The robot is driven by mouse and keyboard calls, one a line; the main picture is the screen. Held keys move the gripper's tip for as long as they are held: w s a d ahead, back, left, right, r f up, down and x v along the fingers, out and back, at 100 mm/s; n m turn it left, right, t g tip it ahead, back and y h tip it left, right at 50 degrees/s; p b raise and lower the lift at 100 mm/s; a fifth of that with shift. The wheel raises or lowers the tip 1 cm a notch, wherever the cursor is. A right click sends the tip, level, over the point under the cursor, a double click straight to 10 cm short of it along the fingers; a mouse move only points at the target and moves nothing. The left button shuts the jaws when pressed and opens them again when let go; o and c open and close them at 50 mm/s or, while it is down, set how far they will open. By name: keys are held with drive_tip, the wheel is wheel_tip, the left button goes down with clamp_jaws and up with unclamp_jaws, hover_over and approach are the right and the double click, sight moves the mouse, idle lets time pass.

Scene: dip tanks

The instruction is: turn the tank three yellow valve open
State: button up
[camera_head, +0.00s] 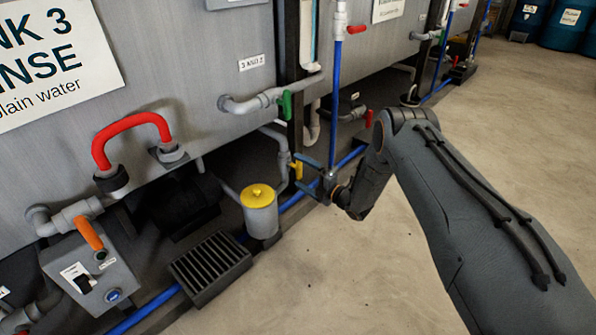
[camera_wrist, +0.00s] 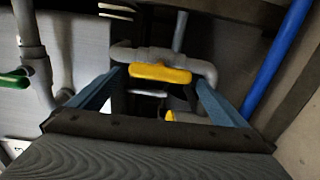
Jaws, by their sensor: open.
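The yellow valve handle (camera_head: 297,169) is low on the grey pipework below tank three (camera_head: 200,50), whose sign reads "NK 3 RINSE". In the wrist view the yellow handle (camera_wrist: 160,73) lies roughly crosswise in front of a grey pipe (camera_wrist: 190,60). My gripper (camera_head: 303,172) is open, its blue-grey fingers pointing at the valve. In the wrist view one finger of my gripper (camera_wrist: 158,80) stands to each side of the handle; I cannot tell whether either touches it. A second, smaller yellow patch shows below the handle, partly hidden.
A green-handled valve (camera_head: 286,104) is just above. A grey pot with a yellow lid (camera_head: 259,196) stands to the left, near a dark floor grate (camera_head: 210,266). A blue pipe (camera_head: 335,100) runs close by my gripper. The concrete floor (camera_head: 330,270) is clear in front.

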drive_tip(key=p+v, duration=0.1)
drive_tip(key=v, duration=0.4)
drive_tip(key=shift+s+d+p, duration=0.15)
drive_tip(key=shift+s+p, duration=0.1)
drive_tip(key=shift+p, duration=0.05)
drive_tip(key=shift+w, duration=0.1)
